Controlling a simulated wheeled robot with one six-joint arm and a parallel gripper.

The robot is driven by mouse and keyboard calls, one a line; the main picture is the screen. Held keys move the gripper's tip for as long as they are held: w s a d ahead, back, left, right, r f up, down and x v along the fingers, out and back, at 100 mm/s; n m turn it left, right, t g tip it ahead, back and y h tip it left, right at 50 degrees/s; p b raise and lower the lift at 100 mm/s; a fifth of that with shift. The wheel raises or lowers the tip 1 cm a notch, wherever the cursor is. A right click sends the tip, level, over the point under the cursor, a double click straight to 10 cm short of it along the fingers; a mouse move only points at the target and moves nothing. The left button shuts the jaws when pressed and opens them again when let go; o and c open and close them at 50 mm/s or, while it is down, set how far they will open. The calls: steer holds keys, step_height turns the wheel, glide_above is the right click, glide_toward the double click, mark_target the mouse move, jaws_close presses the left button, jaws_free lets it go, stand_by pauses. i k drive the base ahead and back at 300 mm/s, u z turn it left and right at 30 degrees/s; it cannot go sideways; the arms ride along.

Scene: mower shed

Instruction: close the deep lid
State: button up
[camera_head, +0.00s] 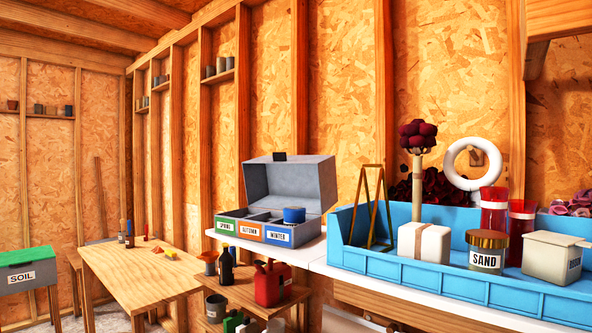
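A grey box (229,227) stands on the white shelf left of centre. Its deep grey lid (296,184) stands open at the back, hollow side facing forward, with a black tab (280,157) on its upper edge. The box front carries green SPRING, orange AUTUMN and blue WINTER labels. A round blue object (294,215) sits in the right compartment, above the WINTER label, and seems to rise over the rim. The other compartments look empty from here, but their floors are mostly hidden. My gripper is not in view.
Right of the box is a blue tray (400,268) holding a SAND jar (487,250), a white block (424,243), a lidded cream box (553,258) and red containers (494,212). A brown triangular frame (371,207) stands at its left end. Lower left is a wooden table (130,278).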

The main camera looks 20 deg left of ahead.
mark_target(276, 181)
steer(key=u, duration=2.5)
steer(key=i, duration=1.75)
steer(key=z, duration=1.1)
